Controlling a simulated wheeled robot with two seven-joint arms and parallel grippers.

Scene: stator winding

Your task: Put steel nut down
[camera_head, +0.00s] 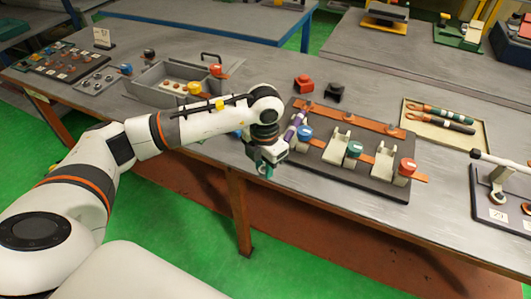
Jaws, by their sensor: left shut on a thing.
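My left arm reaches in from the left across the table. My left gripper (266,170) points down at the table's front edge, just left of the dark fixture board (352,184). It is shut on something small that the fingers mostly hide. I cannot make out the steel nut for sure. My right gripper is not in view.
The fixture board carries several pale clamps and coloured caps. A grey bin (160,88) with small parts stands behind my arm. A tan tray (436,142) holds two dark-handled tools. Another dark board (500,212) is at the right.

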